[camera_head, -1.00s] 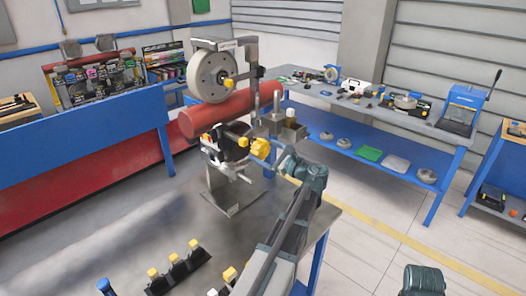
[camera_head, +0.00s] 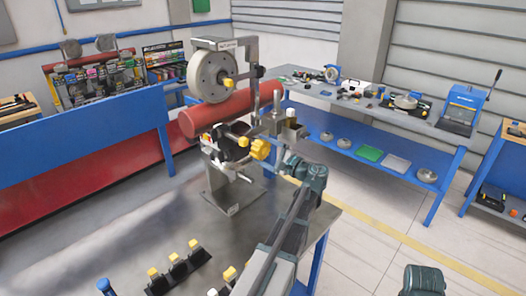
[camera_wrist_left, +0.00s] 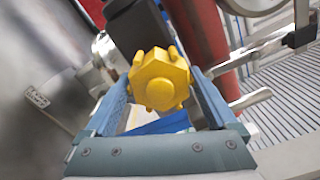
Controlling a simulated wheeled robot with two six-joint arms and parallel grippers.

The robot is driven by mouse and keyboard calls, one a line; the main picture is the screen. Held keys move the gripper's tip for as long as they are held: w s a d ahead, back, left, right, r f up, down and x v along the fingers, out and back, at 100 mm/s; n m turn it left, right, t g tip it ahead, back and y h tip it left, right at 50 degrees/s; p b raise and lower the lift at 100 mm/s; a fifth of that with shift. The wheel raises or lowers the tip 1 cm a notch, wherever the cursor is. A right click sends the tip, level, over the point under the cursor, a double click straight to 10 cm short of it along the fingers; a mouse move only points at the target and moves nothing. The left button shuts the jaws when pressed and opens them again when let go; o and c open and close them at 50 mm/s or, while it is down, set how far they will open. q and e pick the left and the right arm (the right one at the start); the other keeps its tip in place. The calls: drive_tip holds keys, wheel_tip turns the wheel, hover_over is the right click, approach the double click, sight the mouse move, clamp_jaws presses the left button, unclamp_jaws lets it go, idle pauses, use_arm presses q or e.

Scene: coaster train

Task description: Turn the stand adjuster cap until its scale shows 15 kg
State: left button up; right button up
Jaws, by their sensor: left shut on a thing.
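The yellow faceted stand adjuster cap (camera_head: 260,149) sits on the front of the grey metal stand (camera_head: 222,190) on the bench. In the left wrist view the cap (camera_wrist_left: 160,80) fills the space between my two blue fingers. My left gripper (camera_head: 270,155) reaches it from the front right and is shut on it; the same gripper (camera_wrist_left: 163,100) frames the cap in the wrist view. The scale cannot be read in either view. A smaller yellow knob (camera_head: 243,142) is just left of the cap.
A red cylinder (camera_head: 205,118) and a grey wheel (camera_head: 208,77) are close behind and above the cap. Several yellow-topped pieces (camera_head: 175,262) stand at the bench's front. The bench top (camera_head: 130,215) left of the stand is clear. A side table (camera_head: 340,100) stands behind right.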

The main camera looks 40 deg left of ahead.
use_arm(q)
drive_tip(key=shift+n, duration=1.9)
drive_tip(key=o, duration=1)
drive_tip(key=d, duration=0.4)
drive_tip(key=s+d, duration=0.1)
drive_tip(key=d, duration=0.8)
drive_tip(key=shift+s+d, duration=0.15)
drive_tip(key=shift+d, duration=0.25)
drive_tip(key=a, duration=0.4)
drive_tip(key=w+a, duration=0.1)
drive_tip(key=a, duration=0.9)
drive_tip(key=shift+w, duration=0.15)
